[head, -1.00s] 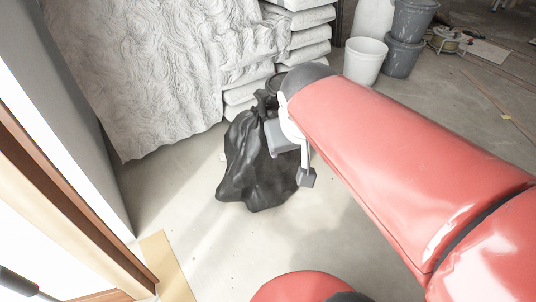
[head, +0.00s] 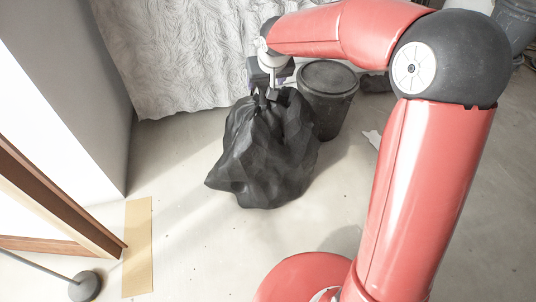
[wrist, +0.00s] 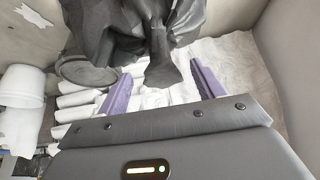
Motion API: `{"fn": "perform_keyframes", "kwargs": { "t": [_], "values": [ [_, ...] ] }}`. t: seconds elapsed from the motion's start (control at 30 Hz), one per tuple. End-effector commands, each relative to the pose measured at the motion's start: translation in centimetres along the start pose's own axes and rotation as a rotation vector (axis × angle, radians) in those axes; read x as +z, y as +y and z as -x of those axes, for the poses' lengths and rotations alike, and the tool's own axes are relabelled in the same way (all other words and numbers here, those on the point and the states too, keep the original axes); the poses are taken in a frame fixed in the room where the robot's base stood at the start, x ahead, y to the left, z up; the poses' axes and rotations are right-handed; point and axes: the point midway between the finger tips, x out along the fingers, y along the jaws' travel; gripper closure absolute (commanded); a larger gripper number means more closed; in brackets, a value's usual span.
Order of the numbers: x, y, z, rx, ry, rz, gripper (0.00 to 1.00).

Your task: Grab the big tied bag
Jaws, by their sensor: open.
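The big tied bag (head: 262,155) is black and stands on the concrete floor in the middle of the head view, its gathered neck at the top. In the wrist view the bag (wrist: 110,25) hangs in from the top edge, and its tied end (wrist: 162,68) lies between my two purple fingers. My gripper (wrist: 158,88) is open, with a finger on each side of the tied end and gaps showing. In the head view my gripper (head: 270,88) is at the bag's top and partly hidden; I cannot tell there whether it touches.
A dark lidded bin (head: 327,95) stands right beside the bag. A draped pale sheet (head: 180,60) is behind it. A wooden frame (head: 55,200) and a lamp-like base (head: 86,286) are at left. Floor in front of the bag is clear.

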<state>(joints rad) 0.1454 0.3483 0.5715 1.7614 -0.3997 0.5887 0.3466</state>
Motion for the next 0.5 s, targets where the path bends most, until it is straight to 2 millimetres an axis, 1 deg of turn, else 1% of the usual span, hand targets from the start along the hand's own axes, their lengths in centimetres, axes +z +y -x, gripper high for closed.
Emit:
{"fn": "perform_keyframes", "kwargs": {
  "t": [0.03,0.17,0.3,0.4,0.5],
  "values": [
    [0.1,0.0,-0.7,0.000,-0.002,0.001,0.33],
    [0.0,-0.1,-2.4,0.000,-0.003,0.000,0.33],
    [-0.2,-0.1,-4.6,0.000,-0.004,0.001,0.33],
    [-0.2,-0.2,-5.6,0.000,-0.002,0.001,0.33],
    [-0.3,-0.1,-5.9,0.001,-0.001,0.001,0.33]
  ]
}}
